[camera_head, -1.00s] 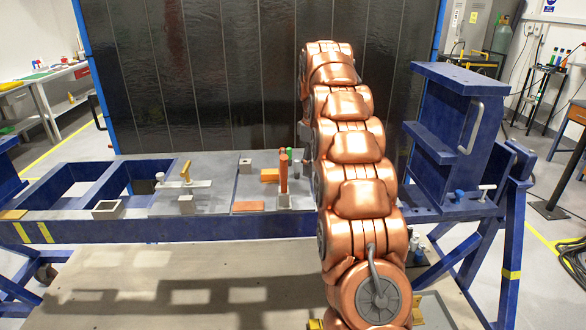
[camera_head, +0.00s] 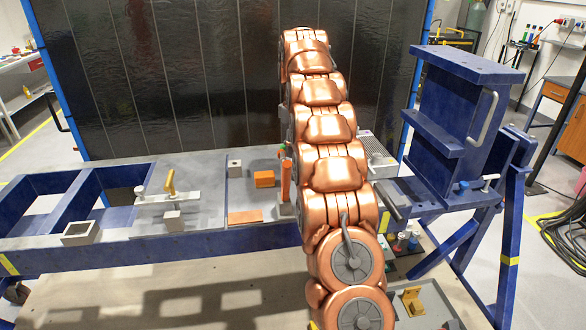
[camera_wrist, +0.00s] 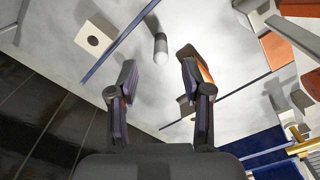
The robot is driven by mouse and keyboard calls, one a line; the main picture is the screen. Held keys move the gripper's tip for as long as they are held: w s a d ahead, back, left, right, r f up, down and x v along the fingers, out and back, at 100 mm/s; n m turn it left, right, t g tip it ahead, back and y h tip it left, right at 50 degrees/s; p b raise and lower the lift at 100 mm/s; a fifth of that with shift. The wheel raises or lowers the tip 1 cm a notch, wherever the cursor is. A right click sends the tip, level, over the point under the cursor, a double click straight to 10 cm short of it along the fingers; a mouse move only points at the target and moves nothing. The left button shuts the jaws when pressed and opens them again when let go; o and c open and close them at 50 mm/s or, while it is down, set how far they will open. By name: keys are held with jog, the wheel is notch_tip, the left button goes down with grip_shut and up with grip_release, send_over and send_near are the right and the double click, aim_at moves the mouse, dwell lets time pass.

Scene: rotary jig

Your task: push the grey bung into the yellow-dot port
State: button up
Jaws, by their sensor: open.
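In the wrist view a grey cylinder (camera_wrist: 160,47) with a pale rounded end shows just beyond and between my fingertips. It may be the grey bung, but I cannot tell for sure. My gripper (camera_wrist: 158,76) is open, its two dark fingers apart with nothing held between them. I cannot make out a yellow dot in either view, so I cannot tell which port is the yellow-dot one. In the head view my copper arm hides the gripper and part of the bench.
On the blue bench stand an orange block (camera_head: 264,179), an orange post (camera_head: 286,182), a grey block with a hole (camera_head: 235,168) and a yellow-handled clamp (camera_head: 170,184). A tall blue frame (camera_head: 462,125) rises at right. Small coloured-top pieces (camera_head: 402,241) sit low beside my arm.

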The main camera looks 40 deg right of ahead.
aim_at(294, 169)
jog(key=shift+a+f, duration=0.15)
jog(key=shift+f, duration=0.6)
jog(key=shift+w+f+p, duration=0.15)
jog(key=shift+f+p, duration=1.2)
jog(key=shift+f, duration=1.3)
jog(key=shift+c, duration=0.4)
grip_shut()
